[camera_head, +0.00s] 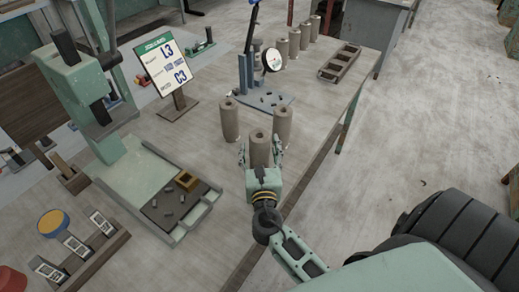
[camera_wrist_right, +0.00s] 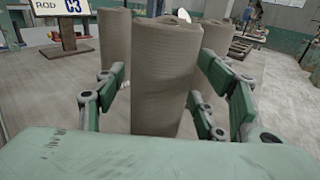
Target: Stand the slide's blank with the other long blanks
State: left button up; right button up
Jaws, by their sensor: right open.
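Three long brown cylindrical blanks stand upright in a group on the table. The nearest blank (camera_head: 259,148) stands between the fingers of my right gripper (camera_head: 260,150), which is open. In the right wrist view this blank (camera_wrist_right: 163,78) is in the middle, with gaps to the fingers on both sides. The left blank (camera_head: 230,120) and the right blank (camera_head: 283,122) stand just beyond it. Farther back, several similar blanks (camera_head: 294,42) stand in a row. I cannot tell which is the slide's blank. My left gripper is not in view.
A blue stand (camera_head: 262,98) with a round white dial is behind the group. A sign (camera_head: 164,63) reads L3 and C3. A compartmented tray (camera_head: 340,64) lies near the table's right edge. A green machine (camera_head: 85,85) and a shallow tray (camera_head: 205,208) are left.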

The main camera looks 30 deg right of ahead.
jog(key=shift+r, duration=0.2)
jog(key=b+v, duration=0.2)
jog(key=v, duration=0.9)
jog(key=shift+f+b, duration=0.15)
jog(key=shift+b, duration=0.15)
jog(key=shift+s+a, duration=0.25)
jog(key=shift+s, duration=0.25)
